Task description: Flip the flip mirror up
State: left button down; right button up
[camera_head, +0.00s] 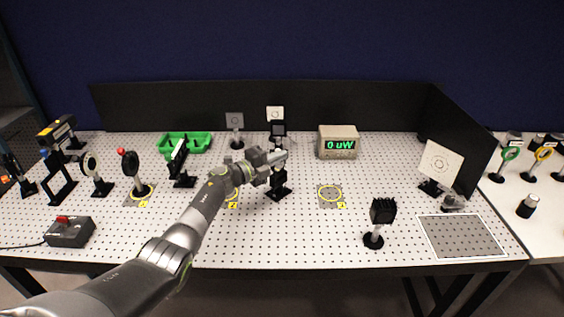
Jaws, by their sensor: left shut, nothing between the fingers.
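A black mount (278,186), which looks like the flip mirror's stand, stands on the perforated board near the middle. A dark square frame (278,128) shows upright just above my gripper, in line with the mount. It looks like the flip mirror's upper part, but my gripper hides how the two join. My left gripper (281,158) reaches in from the lower left and is shut and empty. Its tip is in front of or against the upper part of the mount; I cannot tell whether they touch. My right gripper is not in view.
A meter (338,142) reading 0 uW stands behind, to the right. A green tray (185,142) and several mounted optics stand left. A black block on a post (381,216) and a white target card (438,164) stand right. The board's front middle is mostly clear.

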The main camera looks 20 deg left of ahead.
pick_arm(q)
jog(key=shift+w+a+n, duration=0.15)
jog(key=shift+a+n, duration=0.1)
jog(key=shift+n, duration=0.15)
dwell(0.4)
